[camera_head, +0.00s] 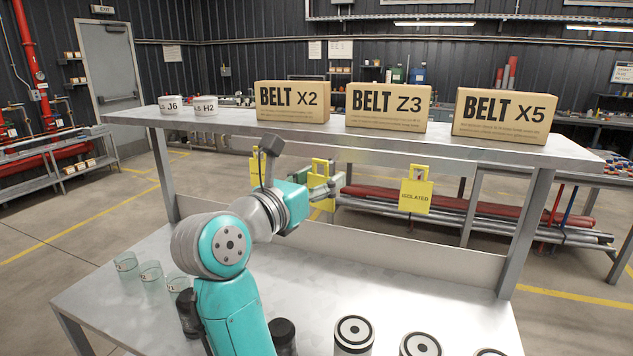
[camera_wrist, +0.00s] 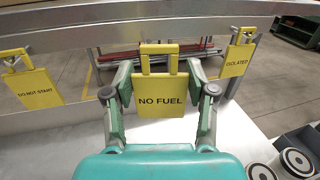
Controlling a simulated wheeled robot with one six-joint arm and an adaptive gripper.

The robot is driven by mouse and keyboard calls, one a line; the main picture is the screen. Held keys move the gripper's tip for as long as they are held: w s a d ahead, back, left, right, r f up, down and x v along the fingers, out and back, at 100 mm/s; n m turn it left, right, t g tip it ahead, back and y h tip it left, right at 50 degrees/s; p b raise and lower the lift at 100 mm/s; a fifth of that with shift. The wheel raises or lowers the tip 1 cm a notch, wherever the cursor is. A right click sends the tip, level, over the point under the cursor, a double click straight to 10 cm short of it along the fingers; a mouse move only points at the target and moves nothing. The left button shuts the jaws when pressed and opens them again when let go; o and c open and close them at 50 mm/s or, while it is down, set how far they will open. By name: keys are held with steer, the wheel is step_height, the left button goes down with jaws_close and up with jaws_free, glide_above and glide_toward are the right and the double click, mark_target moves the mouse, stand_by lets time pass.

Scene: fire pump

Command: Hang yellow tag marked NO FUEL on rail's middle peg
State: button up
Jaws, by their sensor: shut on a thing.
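The yellow NO FUEL tag (camera_wrist: 160,102) is upright between the two fingers of my gripper (camera_wrist: 160,92) in the wrist view. The fingers are shut on its sides. Its open loop at the top overlaps the rail (camera_wrist: 222,43). I cannot tell whether the loop is around the middle peg, which is hidden. In the head view my gripper (camera_head: 325,186) is beneath the upper shelf, partly hiding the tag (camera_head: 320,168). The yellow DO NOT START tag (camera_wrist: 34,88) hangs to the left, tilted in the wrist view. The yellow ISOLATED tag (camera_wrist: 238,62) hangs to the right.
Boxes BELT X2 (camera_head: 292,102), BELT Z3 (camera_head: 387,108) and BELT X5 (camera_head: 504,117) stand on the upper shelf (camera_head: 230,121) with two small containers. Clear cups (camera_head: 151,274) stand at the bench's left, and round-topped cylinders (camera_head: 354,334) along its front. The bench middle is clear.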

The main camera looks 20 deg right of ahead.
steer(key=w+d+f, duration=0.1)
steer(key=w+d, duration=0.3)
steer(key=w, duration=0.1)
steer(key=shift+w, duration=0.3)
stand_by(0.7)
steer(key=shift+f, duration=0.1)
stand_by(0.6)
steer(key=o, duration=1.5)
steer(key=shift+c, duration=0.2)
